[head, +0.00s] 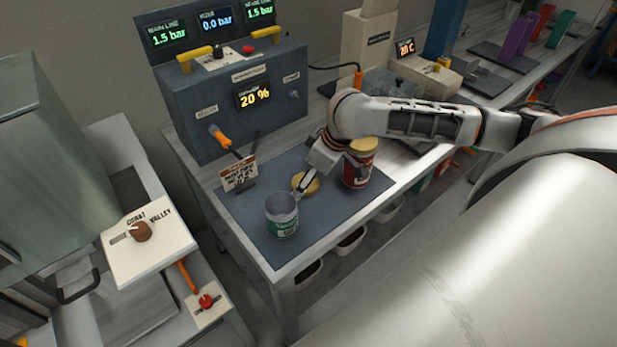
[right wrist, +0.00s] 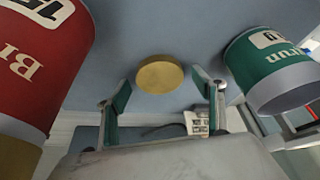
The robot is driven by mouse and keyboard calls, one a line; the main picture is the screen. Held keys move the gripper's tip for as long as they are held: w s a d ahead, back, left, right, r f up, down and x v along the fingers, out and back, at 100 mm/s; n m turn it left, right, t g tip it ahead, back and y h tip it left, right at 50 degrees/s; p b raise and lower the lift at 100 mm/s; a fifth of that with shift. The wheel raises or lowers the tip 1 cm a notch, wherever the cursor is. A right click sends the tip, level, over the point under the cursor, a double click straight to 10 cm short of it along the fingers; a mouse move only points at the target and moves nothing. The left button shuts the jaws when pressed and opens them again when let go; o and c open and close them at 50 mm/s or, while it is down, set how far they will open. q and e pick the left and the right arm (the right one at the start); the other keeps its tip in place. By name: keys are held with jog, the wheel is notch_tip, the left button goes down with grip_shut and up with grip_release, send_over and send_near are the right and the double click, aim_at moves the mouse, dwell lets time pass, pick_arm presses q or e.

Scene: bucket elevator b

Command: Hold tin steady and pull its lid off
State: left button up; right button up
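A green tin (head: 284,226) stands upright and open-topped, without a lid, near the front of the dark mat (head: 262,237). A round gold lid (head: 311,186) lies on the mat just behind it. A red tin (head: 352,178) with a gold lid (head: 362,145) on top stands to the right. My right gripper (head: 301,190) is low over the mat at the loose lid, between the tins. In the right wrist view its fingers (right wrist: 162,92) are apart and empty, with the loose lid (right wrist: 160,74) ahead between them. The red tin (right wrist: 40,55) and green tin (right wrist: 272,65) flank it. My left gripper is out of view.
A dark control box (head: 240,105) with displays stands behind the mat. A small sign (head: 239,173) stands at the mat's left. A pale machine with a brown knob (head: 140,231) is at the left. White bins (head: 350,241) sit below the bench edge.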

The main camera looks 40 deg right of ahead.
jog(key=shift+r, duration=0.3)
jog(key=p+v, duration=0.2)
jog(key=v, duration=0.9)
jog(key=shift+s+r, duration=0.2)
jog(key=shift+r, duration=0.1)
jog(key=shift+s, duration=0.1)
